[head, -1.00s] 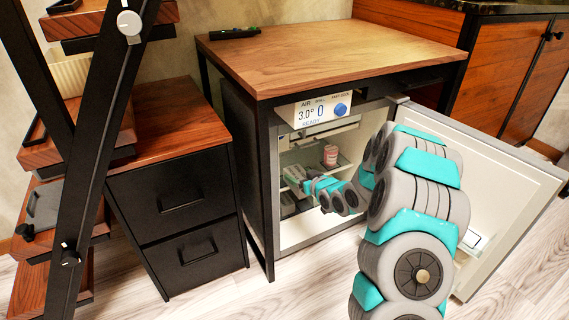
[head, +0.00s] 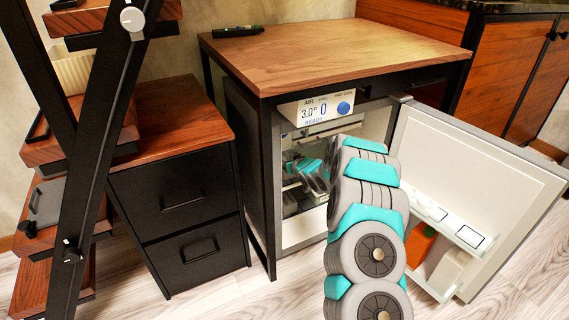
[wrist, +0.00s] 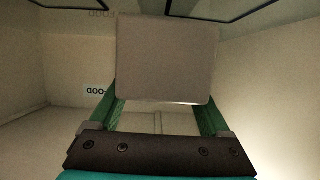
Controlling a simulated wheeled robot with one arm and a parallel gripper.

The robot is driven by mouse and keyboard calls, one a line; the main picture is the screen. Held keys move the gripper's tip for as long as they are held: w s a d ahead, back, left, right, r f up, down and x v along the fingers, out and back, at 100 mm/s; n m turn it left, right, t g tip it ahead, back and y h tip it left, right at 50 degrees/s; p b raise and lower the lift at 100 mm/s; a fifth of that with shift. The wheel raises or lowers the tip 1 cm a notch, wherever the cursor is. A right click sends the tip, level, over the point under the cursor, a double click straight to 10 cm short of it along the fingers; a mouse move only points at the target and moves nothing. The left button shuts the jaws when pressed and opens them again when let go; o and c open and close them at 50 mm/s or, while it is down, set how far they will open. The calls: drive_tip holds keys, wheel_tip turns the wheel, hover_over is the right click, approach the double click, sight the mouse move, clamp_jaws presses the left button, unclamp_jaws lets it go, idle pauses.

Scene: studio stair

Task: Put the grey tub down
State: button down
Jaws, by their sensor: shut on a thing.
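The grey tub (wrist: 166,58) is in my gripper (wrist: 158,112) in the wrist view, with its flat grey face toward the camera. The green fingers are on either side of it, and their tips are partly hidden by it. In the head view, my arm reaches into the open fridge (head: 283,200), and my forearm covers much of the inside. I cannot make out the tub clearly in the head view. Whether the tub touches a surface cannot be told.
The fridge door (head: 482,185) stands open to the right, with an orange item (head: 420,243) and a white item (head: 450,268) in its bin. A wooden counter (head: 330,55) lies above the fridge. A black drawer cabinet (head: 180,215) and ladder shelf (head: 78,170) stand left.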

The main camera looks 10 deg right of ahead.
drive_tip(key=shift+f, duration=0.7)
drive_tip(key=shift+f, duration=0.1)
unclamp_jaws()
drive_tip(key=shift+s+d, duration=0.1)
drive_tip(key=shift+s, duration=0.05)
drive_tip(key=v, duration=1.1)
drive_tip(key=shift+s+r, duration=0.25)
drive_tip(key=shift+r, duration=0.05)
